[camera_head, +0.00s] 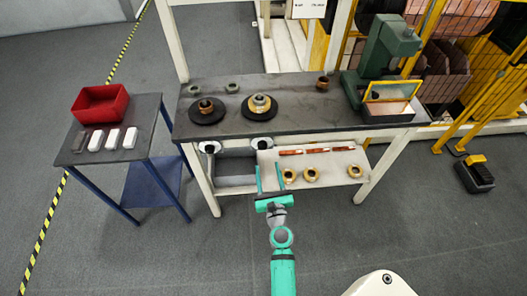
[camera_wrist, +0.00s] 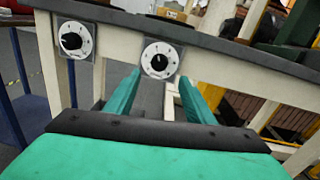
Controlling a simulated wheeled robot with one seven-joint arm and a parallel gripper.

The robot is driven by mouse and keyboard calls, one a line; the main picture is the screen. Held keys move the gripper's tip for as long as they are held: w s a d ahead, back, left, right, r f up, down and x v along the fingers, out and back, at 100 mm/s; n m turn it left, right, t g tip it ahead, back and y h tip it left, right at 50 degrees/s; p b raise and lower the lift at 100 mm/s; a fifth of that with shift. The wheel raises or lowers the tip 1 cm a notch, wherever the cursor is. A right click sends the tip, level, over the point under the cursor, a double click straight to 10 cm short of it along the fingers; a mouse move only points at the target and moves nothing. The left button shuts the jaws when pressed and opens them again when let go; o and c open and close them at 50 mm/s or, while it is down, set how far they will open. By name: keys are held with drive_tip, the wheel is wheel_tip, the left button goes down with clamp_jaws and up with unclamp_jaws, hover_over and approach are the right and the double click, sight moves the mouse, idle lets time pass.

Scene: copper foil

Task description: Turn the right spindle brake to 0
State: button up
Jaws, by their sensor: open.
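The right spindle brake dial (camera_wrist: 159,61) is a round white face with a black knob on the bench's front edge. Its knob stands roughly upright, but the marks are too small to read. It also shows in the head view (camera_head: 262,143). The left brake dial (camera_wrist: 75,40) has its black knob turned more sideways; it also shows in the head view (camera_head: 210,147). My gripper (camera_head: 269,178) has teal fingers, open and empty, in front of and below the right dial. In the wrist view the open fingers (camera_wrist: 160,88) flank the dial's lower side, apparently apart from it.
The workbench top (camera_head: 300,118) carries two black spindle discs with spools and a green machine (camera_head: 385,50). A lower shelf (camera_head: 335,157) holds copper strips and brass rings. A side table (camera_head: 68,151) with a red bin (camera_head: 100,102) stands left. The floor before the bench is clear.

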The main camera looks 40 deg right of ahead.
sight(263, 148)
drive_tip(key=x, duration=0.9)
drive_tip(key=shift+w+d+r, duration=0.1)
drive_tip(key=shift+w, duration=0.2)
drive_tip(key=c, duration=1.1)
